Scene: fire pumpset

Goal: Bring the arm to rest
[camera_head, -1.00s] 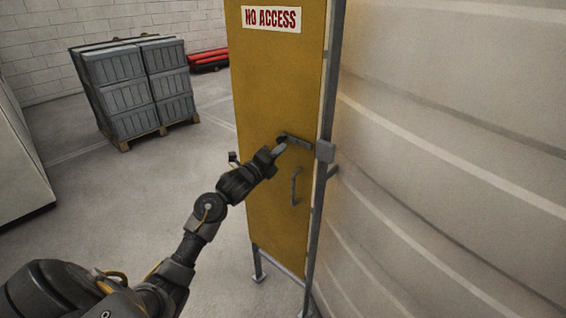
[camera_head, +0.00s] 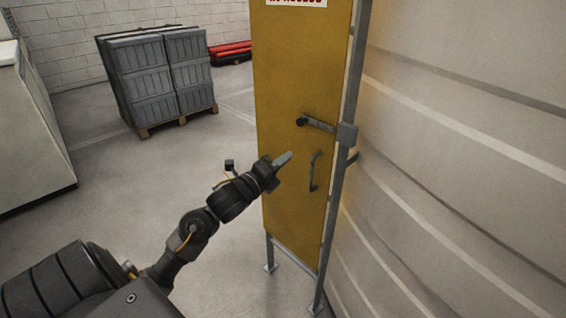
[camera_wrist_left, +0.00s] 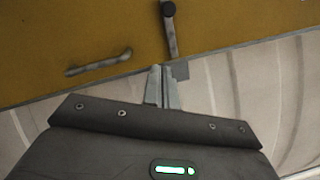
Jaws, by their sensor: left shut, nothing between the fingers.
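My left arm reaches in from the lower left of the head view. Its gripper (camera_head: 284,159) is shut and empty, held in front of the yellow door (camera_head: 285,85). The fingertips are a little below and left of the latch bar (camera_head: 320,125) and look apart from it. In the left wrist view the closed fingers (camera_wrist_left: 162,85) point toward the door, with the latch bar (camera_wrist_left: 170,35) just beyond them. A pull handle (camera_head: 313,172) is on the door below the latch; it also shows in the left wrist view (camera_wrist_left: 98,63). My right gripper is not in view.
A grey post (camera_head: 350,110) borders the door, with a pale ribbed wall (camera_head: 460,150) to the right. Grey crates on a pallet (camera_head: 177,122) stand at the back left, near red items (camera_head: 230,52). A pale cabinet (camera_head: 35,130) is at far left. Floor between is clear.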

